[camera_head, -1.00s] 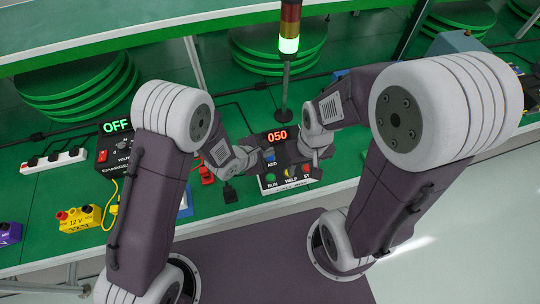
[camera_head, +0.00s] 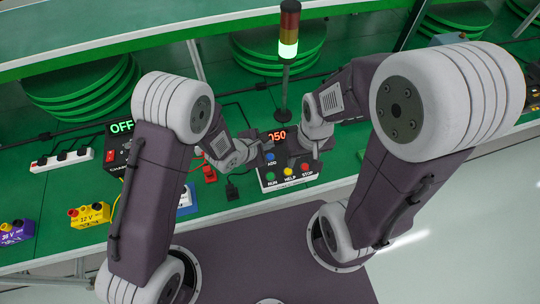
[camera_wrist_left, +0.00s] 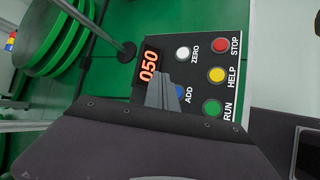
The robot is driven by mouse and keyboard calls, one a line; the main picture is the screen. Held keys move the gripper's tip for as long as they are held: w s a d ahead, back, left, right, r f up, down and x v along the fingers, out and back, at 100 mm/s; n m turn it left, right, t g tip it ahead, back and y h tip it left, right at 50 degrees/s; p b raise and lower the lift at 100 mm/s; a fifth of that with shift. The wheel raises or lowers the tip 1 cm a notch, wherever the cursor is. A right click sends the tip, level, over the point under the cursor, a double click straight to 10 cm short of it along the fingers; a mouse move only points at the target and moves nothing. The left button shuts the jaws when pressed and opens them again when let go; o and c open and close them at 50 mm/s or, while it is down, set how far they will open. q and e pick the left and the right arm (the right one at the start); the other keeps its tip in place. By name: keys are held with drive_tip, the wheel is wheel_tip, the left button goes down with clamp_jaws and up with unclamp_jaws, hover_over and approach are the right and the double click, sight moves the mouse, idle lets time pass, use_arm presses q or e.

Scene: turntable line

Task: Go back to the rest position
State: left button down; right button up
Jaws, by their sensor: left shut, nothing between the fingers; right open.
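The black control box (camera_head: 276,186) has a red display (camera_head: 277,135) reading 050. In the head view its blue ADD, green RUN, yellow HELP and red STOP buttons show. My left gripper (camera_head: 256,147) is at the box's upper left, shut and empty. In the left wrist view its closed fingers (camera_wrist_left: 160,95) cover part of the display side and the blue ADD button (camera_wrist_left: 179,92). The white ZERO button (camera_wrist_left: 182,53) shows there too. My right gripper (camera_head: 304,162) is open at the box's upper right, hiding part of the box top.
A signal tower (camera_head: 288,48) lit green stands behind the box. At left are a charger (camera_head: 117,155) reading OFF, a power strip (camera_head: 62,160), a yellow battery (camera_head: 89,215) and a purple battery (camera_head: 15,233). Stacked green discs (camera_head: 82,88) stand behind.

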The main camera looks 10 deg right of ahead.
use_arm(q)
drive_tip(key=shift+w+a, duration=0.1)
drive_tip(key=w+a+r+n+t, duration=0.3)
drive_tip(key=w+a+r+t, duration=0.1)
drive_tip(key=w+a+r, duration=0.5)
drive_tip(key=a+r+m+y, duration=0.1)
drive_tip(key=a+r+y, duration=0.45)
drive_tip(key=a, duration=0.65)
drive_tip(key=s+a+m+g+y, duration=0.1)
drive_tip(key=s+a+m+g, duration=0.1)
drive_tip(key=s+a+m, duration=0.45)
drive_tip(key=s+f+m+g, duration=0.2)
drive_tip(key=s+m+g, duration=0.1)
drive_tip(key=s+m, duration=0.3)
drive_tip(key=s+a+f+m+g, duration=0.1)
drive_tip(key=s+f+m+g, duration=0.2)
drive_tip(key=s+m, duration=0.3)
drive_tip(key=shift+s, duration=1.7)
